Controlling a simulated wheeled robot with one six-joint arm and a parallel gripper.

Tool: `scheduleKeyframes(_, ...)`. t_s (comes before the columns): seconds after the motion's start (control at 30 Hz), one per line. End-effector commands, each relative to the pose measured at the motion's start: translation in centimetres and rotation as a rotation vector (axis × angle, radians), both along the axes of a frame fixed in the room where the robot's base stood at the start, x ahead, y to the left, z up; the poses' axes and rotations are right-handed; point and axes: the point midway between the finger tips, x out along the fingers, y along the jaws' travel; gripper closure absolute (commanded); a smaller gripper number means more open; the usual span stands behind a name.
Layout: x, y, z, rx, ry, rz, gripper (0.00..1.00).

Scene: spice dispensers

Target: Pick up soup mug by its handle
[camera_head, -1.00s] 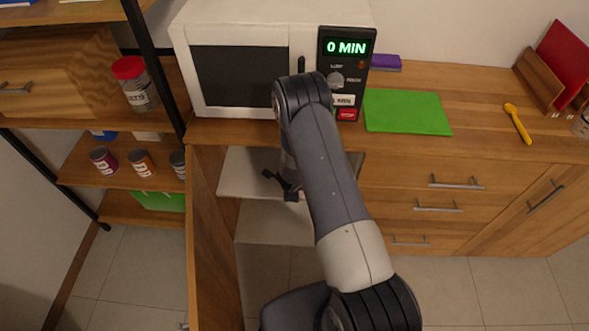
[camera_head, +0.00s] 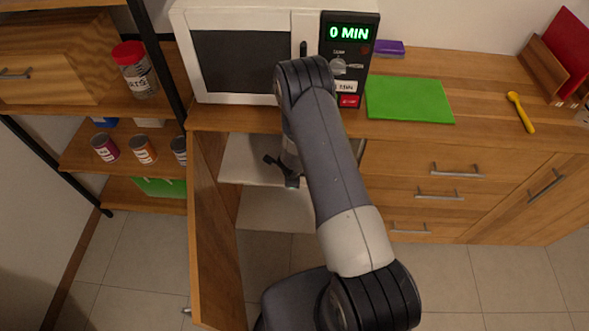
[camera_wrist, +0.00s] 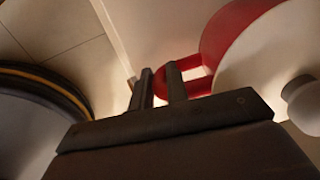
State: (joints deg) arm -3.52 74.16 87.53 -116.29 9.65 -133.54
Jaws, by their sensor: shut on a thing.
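The red soup mug (camera_wrist: 228,28) shows in the wrist view, with a pale round top and a pale knob on it. Its red handle (camera_wrist: 196,78) reaches left to my gripper (camera_wrist: 160,72). The two dark fingers stand close together, with part of the handle between them, so my gripper is shut on the handle. In the head view my gripper (camera_head: 282,168) is low inside the open cabinet, in front of its pale shelf. The mug is hidden there behind my arm. I cannot tell whether the mug touches the shelf.
The cabinet door (camera_head: 215,230) stands open to the left of my arm. The white microwave (camera_head: 240,60) is on the counter above. A green board (camera_head: 410,99) lies to its right. A shelf rack with several cans (camera_head: 142,150) stands at the left. The floor in front is clear.

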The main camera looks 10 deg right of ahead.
Motion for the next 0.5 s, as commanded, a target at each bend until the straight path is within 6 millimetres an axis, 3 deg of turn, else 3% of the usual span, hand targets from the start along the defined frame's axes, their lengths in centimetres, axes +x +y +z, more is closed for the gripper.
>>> scheduleKeyframes(0.33,0.1,0.0,3.9,0.0,-0.003,-0.001,1.0)
scheduleKeyframes(0.5,-1.5,0.6,2.9,-0.001,-0.002,0.002,1.0)
